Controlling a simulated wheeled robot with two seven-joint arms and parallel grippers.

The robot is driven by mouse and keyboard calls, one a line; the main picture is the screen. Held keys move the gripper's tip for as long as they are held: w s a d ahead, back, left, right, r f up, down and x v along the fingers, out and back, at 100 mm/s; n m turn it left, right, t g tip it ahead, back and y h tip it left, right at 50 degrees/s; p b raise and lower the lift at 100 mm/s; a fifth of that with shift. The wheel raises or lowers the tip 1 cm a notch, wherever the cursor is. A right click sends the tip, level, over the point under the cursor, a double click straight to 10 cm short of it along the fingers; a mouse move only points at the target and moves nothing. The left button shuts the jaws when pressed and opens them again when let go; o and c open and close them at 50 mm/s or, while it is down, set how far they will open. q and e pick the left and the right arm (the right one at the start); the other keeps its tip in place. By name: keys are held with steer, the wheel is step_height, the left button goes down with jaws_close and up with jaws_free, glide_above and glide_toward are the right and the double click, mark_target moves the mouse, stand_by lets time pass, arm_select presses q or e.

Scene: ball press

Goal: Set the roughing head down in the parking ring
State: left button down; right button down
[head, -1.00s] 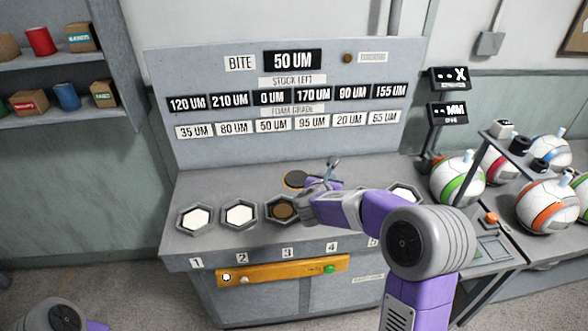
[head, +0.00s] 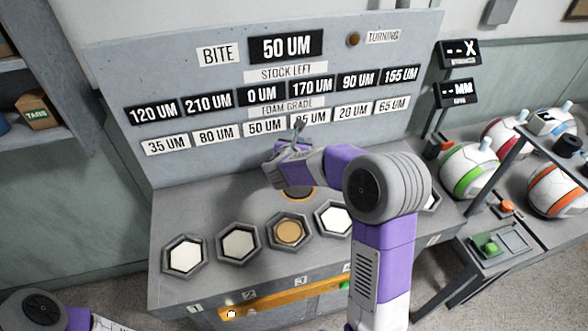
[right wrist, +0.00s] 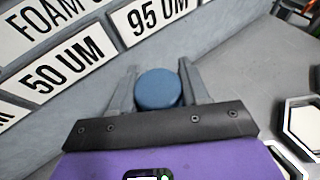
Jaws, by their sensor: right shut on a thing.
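My right gripper (head: 290,150) is at the back of the bench, in front of the upright panel. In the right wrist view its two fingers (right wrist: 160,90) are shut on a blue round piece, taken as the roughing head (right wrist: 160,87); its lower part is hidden. The parking ring (head: 300,197), a dark disc with an orange rim, lies on the bench just below the gripper in the head view, partly hidden by my right wrist. I cannot tell how high the held head is above the bench. My left gripper is out of view; only part of that arm shows at lower left.
Several hexagonal cells line the bench front; the third cell (head: 289,232) holds a tan disc, its neighbours white ones. The panel (head: 120,75) stands close behind my gripper. Balls (head: 470,172) and a green button (head: 487,243) are at right.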

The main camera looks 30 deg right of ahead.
step_height(320, 180, down, 4)
steer(key=shift+s+r+b, duration=0.1)
steer(key=shift+s+b, duration=0.05)
steer(key=shift+b, duration=0.2)
steer(key=shift+f+b, duration=0.35)
steer(key=shift+f, duration=1.7)
steer(key=shift+f, duration=0.1)
steer(key=c, duration=0.5)
jaws_free()
steer(key=shift+f, duration=0.1)
steer(key=shift+c, duration=0.2)
